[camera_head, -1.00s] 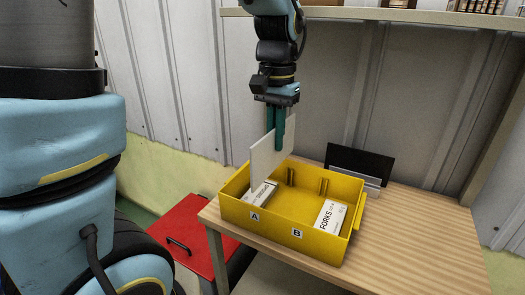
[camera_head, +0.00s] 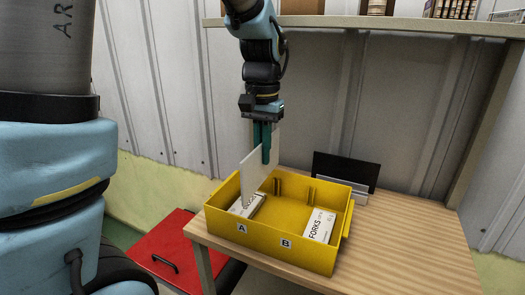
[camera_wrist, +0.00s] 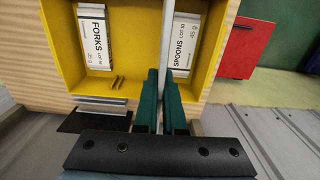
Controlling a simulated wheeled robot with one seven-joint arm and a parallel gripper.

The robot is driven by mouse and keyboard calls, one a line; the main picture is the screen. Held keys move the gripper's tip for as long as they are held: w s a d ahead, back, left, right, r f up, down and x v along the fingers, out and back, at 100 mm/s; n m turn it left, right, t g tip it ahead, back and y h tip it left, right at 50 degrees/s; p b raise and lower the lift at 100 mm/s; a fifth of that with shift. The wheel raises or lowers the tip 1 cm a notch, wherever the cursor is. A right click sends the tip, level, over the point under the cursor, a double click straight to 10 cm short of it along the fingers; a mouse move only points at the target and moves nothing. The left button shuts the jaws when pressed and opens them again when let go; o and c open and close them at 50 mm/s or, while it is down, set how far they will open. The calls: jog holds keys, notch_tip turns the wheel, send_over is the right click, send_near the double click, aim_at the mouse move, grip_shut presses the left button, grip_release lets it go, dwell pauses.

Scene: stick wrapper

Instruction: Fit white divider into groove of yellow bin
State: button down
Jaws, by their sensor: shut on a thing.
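The white divider (camera_head: 257,172) is a thin upright plate held by my gripper (camera_head: 264,162), whose teal fingers are shut on its edge. In the wrist view my gripper (camera_wrist: 161,82) shows the divider (camera_wrist: 167,35) edge-on between the fingers. The yellow bin (camera_head: 265,239) sits on the table, marked A and B on its front. The divider hangs at the left part of the bin, over the spoons box. Its lower edge overlaps the bin in the picture, and I cannot tell whether it touches. Small yellow ribs of a groove (camera_head: 309,192) stand at the back wall; they also show in the wrist view (camera_wrist: 117,83).
A white spoons box (camera_head: 246,204) lies in the bin's left side and a white forks box (camera_head: 319,224) in its right. A black panel in a grey stand (camera_head: 346,170) is behind the bin. Bare wooden table (camera_head: 400,245) lies to the right. A red cabinet (camera_head: 165,250) stands lower left.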

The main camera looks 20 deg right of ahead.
aim_at(263, 182)
jog(key=shift+f+b, duration=1.35)
jog(key=shift+f, duration=0.5)
jog(key=shift+p, duration=0.65)
jog(key=shift+f+b, duration=2.2)
jog(key=shift+f, duration=1.35)
jog(key=c, duration=0.9)
grip_release()
jog(key=shift+r, duration=0.15)
